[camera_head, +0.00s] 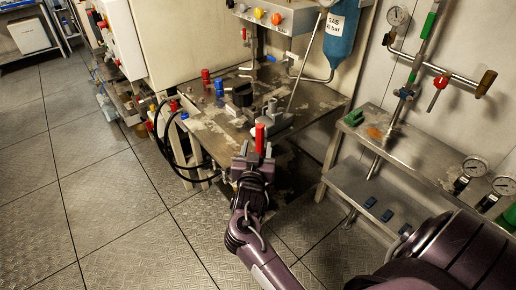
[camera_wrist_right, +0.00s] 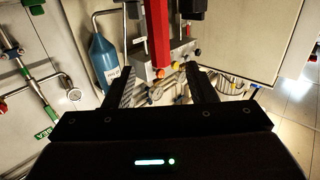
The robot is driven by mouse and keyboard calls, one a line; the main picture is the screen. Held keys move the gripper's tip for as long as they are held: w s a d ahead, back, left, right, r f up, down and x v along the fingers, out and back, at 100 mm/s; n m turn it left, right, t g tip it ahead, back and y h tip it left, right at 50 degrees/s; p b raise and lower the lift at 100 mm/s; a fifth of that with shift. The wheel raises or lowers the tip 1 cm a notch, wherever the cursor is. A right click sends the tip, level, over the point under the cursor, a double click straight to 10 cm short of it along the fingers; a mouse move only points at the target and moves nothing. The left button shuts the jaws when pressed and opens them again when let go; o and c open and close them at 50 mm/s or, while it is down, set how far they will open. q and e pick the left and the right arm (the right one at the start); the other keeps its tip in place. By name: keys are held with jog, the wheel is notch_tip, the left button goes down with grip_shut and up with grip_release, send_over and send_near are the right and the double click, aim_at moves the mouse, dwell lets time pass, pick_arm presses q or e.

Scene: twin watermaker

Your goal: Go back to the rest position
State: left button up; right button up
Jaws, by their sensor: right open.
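My right gripper (camera_head: 254,161) is over the front edge of the metal workbench (camera_head: 210,128) in the head view. In the right wrist view its two dark fingers (camera_wrist_right: 161,68) stand apart, with nothing visible held between them. A red upright handle (camera_head: 260,139) shows just beyond the fingertips in the head view. In the right wrist view the red handle (camera_wrist_right: 158,35) rises between and beyond the fingers; I cannot tell whether any finger touches it. My left gripper is not in view.
A blue gas bottle (camera_head: 341,40) hangs on the back wall. A metal shelf (camera_head: 412,165) with gauges (camera_head: 469,172) and pipes stands on the right. Black hoses (camera_head: 176,160) loop at the bench's left. The tiled floor (camera_head: 110,215) at left is clear.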

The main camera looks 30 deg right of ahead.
jog(key=a+f+n+y, duration=0.3)
jog(key=f, duration=0.6)
jog(key=a+f+n+y, duration=0.2)
jog(key=a+f, duration=0.1)
jog(key=f, duration=0.7)
jog(key=s+a+f+n+g+y, duration=0.2)
jog(key=s+f, duration=0.3)
jog(key=f, duration=0.3)
jog(key=s+a+f+n+g+y, duration=0.1)
jog(key=s+f+g, duration=0.1)
jog(key=s+f, duration=0.45)
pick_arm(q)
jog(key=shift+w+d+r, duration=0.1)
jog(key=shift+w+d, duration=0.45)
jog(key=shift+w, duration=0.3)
pick_arm(e)
jog(key=s+f+g+y, duration=0.1)
jog(key=s+f+g, duration=0.1)
jog(key=s+f, duration=0.5)
jog(key=s+f+n+g+y, duration=0.1)
jog(key=s+f+g, duration=0.2)
jog(key=s+f, duration=0.4)
jog(key=s+f+n+g+y, duration=0.1)
jog(key=s+f+g, duration=0.2)
jog(key=s, duration=1.5)
notch_tip(320, 180, down, 4)
jog(key=shift+s+a, duration=0.15)
